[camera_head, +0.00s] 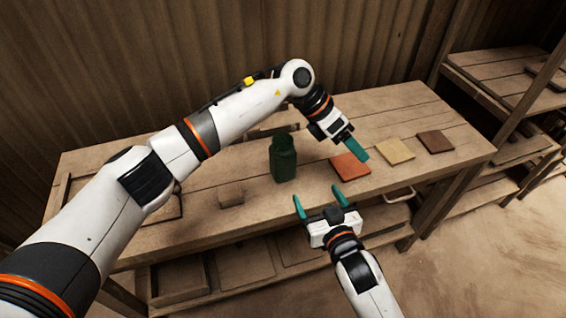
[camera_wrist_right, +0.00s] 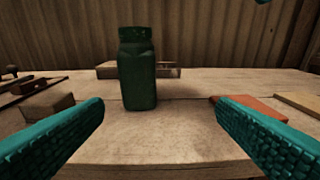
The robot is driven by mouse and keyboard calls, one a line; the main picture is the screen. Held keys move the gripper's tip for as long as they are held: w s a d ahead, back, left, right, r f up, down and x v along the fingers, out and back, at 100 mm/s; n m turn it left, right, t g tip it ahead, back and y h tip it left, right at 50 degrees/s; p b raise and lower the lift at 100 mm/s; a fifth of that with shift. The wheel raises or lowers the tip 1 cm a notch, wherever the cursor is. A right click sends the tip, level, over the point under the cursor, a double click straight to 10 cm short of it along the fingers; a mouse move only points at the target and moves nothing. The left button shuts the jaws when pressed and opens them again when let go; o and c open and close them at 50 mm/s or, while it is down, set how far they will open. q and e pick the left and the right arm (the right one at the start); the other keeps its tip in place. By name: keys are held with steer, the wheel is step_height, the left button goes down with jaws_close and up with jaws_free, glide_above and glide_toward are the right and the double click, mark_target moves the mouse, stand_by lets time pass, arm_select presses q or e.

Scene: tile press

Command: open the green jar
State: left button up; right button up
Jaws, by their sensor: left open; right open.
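The green jar (camera_head: 284,162) stands upright on the wooden bench; its dark green cap (camera_head: 282,141) sits on top. In the right wrist view the jar (camera_wrist_right: 138,78) stands left of centre, beyond and between my right fingers, with space around it. My right gripper (camera_head: 318,198) is open and empty at the bench's front edge, in front of the jar and apart from it. My left gripper (camera_head: 357,148) is open and empty, right of the jar and over the orange tile, pointing down and right. Its teal fingers overlap in the head view.
An orange tile (camera_head: 348,172), a cream tile (camera_head: 395,151) and a brown tile (camera_head: 435,141) lie right of the jar. A small block (camera_head: 231,194) lies to its left. My left arm crosses over the bench's left half. A corrugated wall (camera_head: 130,65) stands behind.

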mark_target(287, 159)
arm_select(q)
steer(key=w+a+r+y, duration=0.1)
steer(key=w+a+y, duration=0.1)
steer(key=a, duration=0.2)
steer(key=w+a+r+t+y, duration=0.1)
steer(key=w+a+y, duration=0.1)
steer(key=a, duration=0.3)
steer(key=w+a+r+y, duration=0.2)
steer(key=a+y, duration=0.2)
steer(key=a, duration=0.1)
steer(key=shift+w+t, duration=0.3)
steer(key=shift+w, duration=0.1)
steer(key=shift+a+r, duration=0.1)
steer(key=shift+a, duration=0.2)
arm_select(e)
steer(key=w+a, duration=0.2)
steer(key=w, duration=0.2)
steer(key=w+a+r+y, duration=0.1)
steer(key=w+a, duration=0.2)
steer(key=w, duration=0.1)
steer(key=w+a+r+n+t+y, duration=0.1)
steer(key=w+a, duration=0.1)
steer(key=w, duration=0.2)
steer(key=shift+w+a+r, duration=0.1)
steer(key=shift+w+a, duration=0.05)
steer(key=shift+a, duration=0.2)
